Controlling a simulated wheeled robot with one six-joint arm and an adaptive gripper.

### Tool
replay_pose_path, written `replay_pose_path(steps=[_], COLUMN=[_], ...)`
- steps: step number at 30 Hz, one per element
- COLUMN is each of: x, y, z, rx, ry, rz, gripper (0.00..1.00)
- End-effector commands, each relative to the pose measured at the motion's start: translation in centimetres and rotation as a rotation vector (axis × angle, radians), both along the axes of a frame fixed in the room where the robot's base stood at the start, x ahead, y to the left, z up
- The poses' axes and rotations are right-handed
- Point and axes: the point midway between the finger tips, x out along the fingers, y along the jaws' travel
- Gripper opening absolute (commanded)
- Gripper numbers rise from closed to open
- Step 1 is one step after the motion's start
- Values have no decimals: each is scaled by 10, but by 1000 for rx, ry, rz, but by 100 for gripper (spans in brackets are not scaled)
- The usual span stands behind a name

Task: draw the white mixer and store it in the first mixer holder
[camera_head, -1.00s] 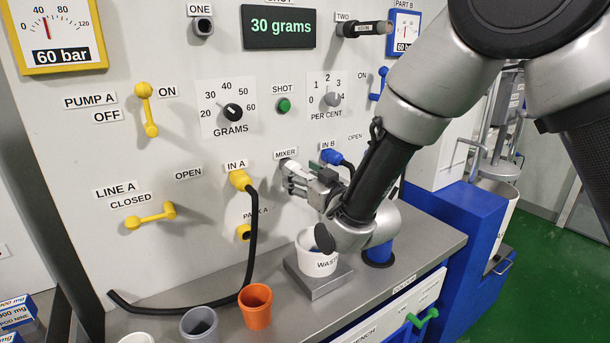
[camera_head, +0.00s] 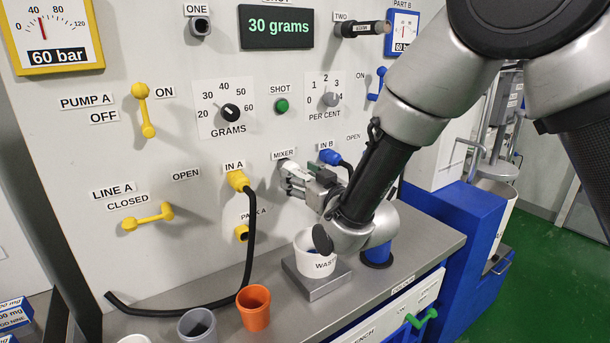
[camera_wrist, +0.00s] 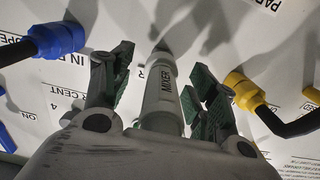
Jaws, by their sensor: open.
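The white mixer (camera_wrist: 161,95), a slim tube lettered MIXER, sits in the panel port under the MIXER label. In the head view only a small part of it shows, and my gripper hides the rest. My gripper (camera_wrist: 163,65) is open, with one dark-padded finger on each side of the mixer in the wrist view. In the head view my gripper (camera_head: 298,183) is close to the panel at that port. The holder labelled ONE (camera_head: 200,27) is at the upper left of the panel and looks empty. The holder labelled TWO holds a dark mixer (camera_head: 362,28).
The yellow IN A connector (camera_head: 237,181) with its black hose and the blue IN B connector (camera_head: 331,157) flank the mixer port. A white waste cup (camera_head: 313,258) stands below my gripper. Orange (camera_head: 253,308) and grey (camera_head: 198,326) cups stand on the bench.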

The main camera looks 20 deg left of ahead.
Motion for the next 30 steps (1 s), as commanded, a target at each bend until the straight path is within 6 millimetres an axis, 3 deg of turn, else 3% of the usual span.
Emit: replay_pose_path(steps=[1,4,12,14,30], x=[4,4,4,4,0], y=[12,12,12,12,8], z=[11,11,11,11,11], rx=[19,19,19,19,20], ry=[-18,-18,-18,-18,-18], rz=[13,13,13,13,13], gripper=[59,57,8,0,0])
